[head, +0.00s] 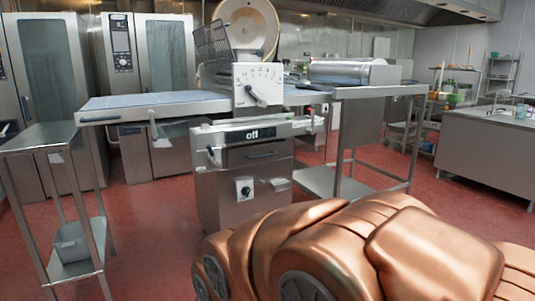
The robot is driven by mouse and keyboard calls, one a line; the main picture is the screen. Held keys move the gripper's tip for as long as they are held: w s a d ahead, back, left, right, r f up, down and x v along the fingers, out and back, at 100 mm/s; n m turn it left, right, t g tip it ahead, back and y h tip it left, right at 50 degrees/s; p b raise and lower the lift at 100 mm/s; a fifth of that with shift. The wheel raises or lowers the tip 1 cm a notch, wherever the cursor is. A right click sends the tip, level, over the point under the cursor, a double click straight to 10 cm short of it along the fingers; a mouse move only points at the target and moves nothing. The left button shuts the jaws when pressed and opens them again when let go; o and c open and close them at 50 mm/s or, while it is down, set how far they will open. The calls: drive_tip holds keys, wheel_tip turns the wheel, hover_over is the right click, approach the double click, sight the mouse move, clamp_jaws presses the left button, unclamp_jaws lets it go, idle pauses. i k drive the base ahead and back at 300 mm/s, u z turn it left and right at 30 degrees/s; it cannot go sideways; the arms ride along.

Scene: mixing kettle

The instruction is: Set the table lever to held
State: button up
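The mixing kettle (230,198) stands in the middle of the head view, with its large round lid or bowl (262,12) tilted up behind. A small lever (153,126) hangs down at the front edge of the flat table (110,116) on the left. A white scale panel (272,74) carries a dark-ended pointer handle (255,97). I cannot tell for certain which is the table lever. My gripper is not in view.
A steel stand (85,195) with a grey bin (70,242) is at the left. A steel table (385,92) stands right of the kettle. Red floor (160,240) is open between stand and kettle.

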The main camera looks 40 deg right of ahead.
sight(216, 163)
drive_tip(key=u, duration=0.35)
drive_tip(key=i, duration=0.9)
drive_tip(key=u, duration=0.4)
